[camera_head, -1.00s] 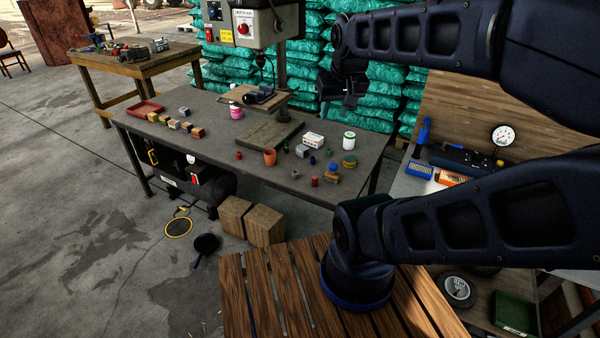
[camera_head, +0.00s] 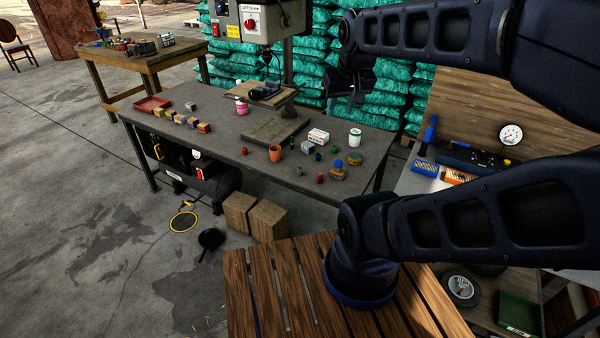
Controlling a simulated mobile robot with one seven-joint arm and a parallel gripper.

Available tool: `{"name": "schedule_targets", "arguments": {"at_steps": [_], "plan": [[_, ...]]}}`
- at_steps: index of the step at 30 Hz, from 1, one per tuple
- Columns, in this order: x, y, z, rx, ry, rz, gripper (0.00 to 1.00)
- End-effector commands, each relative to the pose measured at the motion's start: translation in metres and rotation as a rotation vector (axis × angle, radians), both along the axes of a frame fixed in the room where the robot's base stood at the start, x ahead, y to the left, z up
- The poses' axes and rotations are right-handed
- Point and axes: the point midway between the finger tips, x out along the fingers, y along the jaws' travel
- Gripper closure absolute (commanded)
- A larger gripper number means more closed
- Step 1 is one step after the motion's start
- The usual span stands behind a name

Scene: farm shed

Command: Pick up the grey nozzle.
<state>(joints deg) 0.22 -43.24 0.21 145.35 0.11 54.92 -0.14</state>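I cannot pick out the grey nozzle for sure. Several small things stand on the grey workbench (camera_head: 215,150), too small to name with certainty. A small grey piece (camera_head: 299,171) lies near the front edge, a grey block (camera_head: 308,147) stands beside the white box, and another grey block (camera_head: 190,106) stands at the back left. My gripper (camera_head: 352,97) hangs high at the right, in front of the green sacks and apart from the bench things. It is dark and small here, so its finger opening is unclear.
A drill press (camera_head: 262,22) stands at the bench's back. An orange pot (camera_head: 275,154), a white box (camera_head: 318,136) and a white-green tin (camera_head: 355,138) stand on the right half. Wooden blocks (camera_head: 180,118) line the left. Green sacks (camera_head: 400,95) are stacked behind.

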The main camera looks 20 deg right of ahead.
Motion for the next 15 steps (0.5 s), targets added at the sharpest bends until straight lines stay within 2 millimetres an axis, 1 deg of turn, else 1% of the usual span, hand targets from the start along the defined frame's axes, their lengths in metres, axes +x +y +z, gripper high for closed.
{"name": "schedule_targets", "arguments": {"at_steps": [1, 2, 3, 4, 11, 15], "plan": [[0.0, 0.0, 0.0, 0.0, 0.0, 0.0, 0.64], [0.0, 0.0, 0.0, 0.0, 0.0, 0.0, 0.6], [0.0, 0.0, 0.0, 0.0, 0.0, 0.0, 0.52], [0.0, 0.0, 0.0, 0.0, 0.0, 0.0, 0.49], [0.0001, 0.0, 0.0, 0.0, 0.0, 0.0, 0.49], [0.0066, 0.0, -0.0007, -0.008, 0.007, 0.017, 0.49]]}}
